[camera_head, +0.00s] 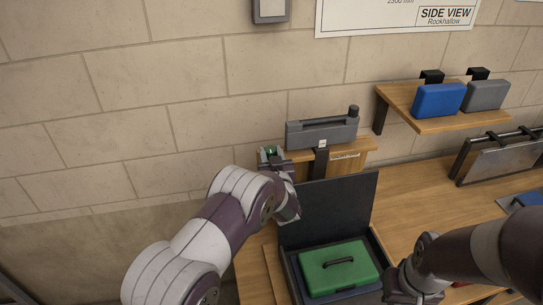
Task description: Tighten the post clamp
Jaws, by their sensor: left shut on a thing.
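A grey clamp-like body (322,133) with a dark upright knob at its right end sits on top of a small wooden shelf (345,157) against the wall. A short black post (320,163) shows below its middle. My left gripper (272,156) is at the left end of this shelf, shut on a small part with a green top (271,150). The fingers mostly hide that part, and I cannot tell whether it joins the clamp. My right gripper (402,288) is low at the right, beside an open case, and its fingers are not clear.
The open dark case (340,205) on the wooden bench holds a green box (338,267) with a handle. A wall shelf (440,123) at the right bears a blue case (438,100) and a grey case (486,95). Bare bench (420,200) lies right of the lid.

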